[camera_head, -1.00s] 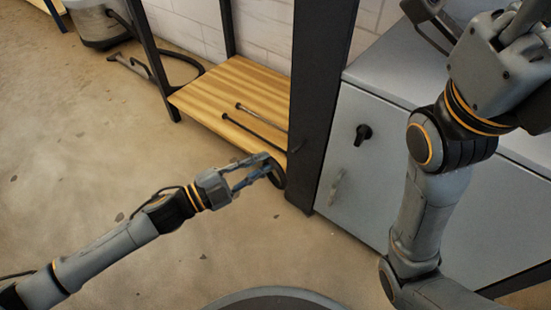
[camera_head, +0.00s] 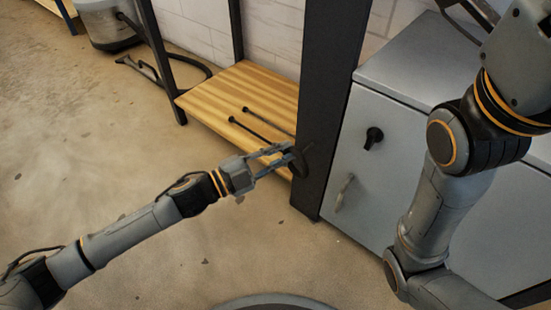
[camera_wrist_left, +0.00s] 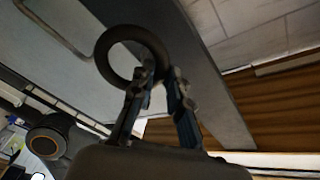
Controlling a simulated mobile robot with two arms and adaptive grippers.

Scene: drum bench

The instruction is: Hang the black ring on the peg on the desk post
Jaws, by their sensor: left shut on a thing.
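My left gripper (camera_head: 290,154) is shut on the black ring (camera_head: 303,162), close to the left face of the dark desk post (camera_head: 330,90). In the left wrist view the ring (camera_wrist_left: 103,62) stands beyond the fingertips (camera_wrist_left: 160,78), gripped at its lower right edge, with its hole open to the camera. The post (camera_wrist_left: 215,85) runs diagonally behind it. A small dark shape at the post near the ring may be the peg, but I cannot make it out clearly. My right arm fills the right side of the head view; its gripper is outside the frame.
A wooden shelf (camera_head: 215,88) lies left of the post, with two thin dark rods (camera_head: 265,120) showing over it. A grey cabinet (camera_head: 385,170) with a black knob (camera_head: 374,137) stands right of the post. Open floor (camera_head: 100,140) lies to the left.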

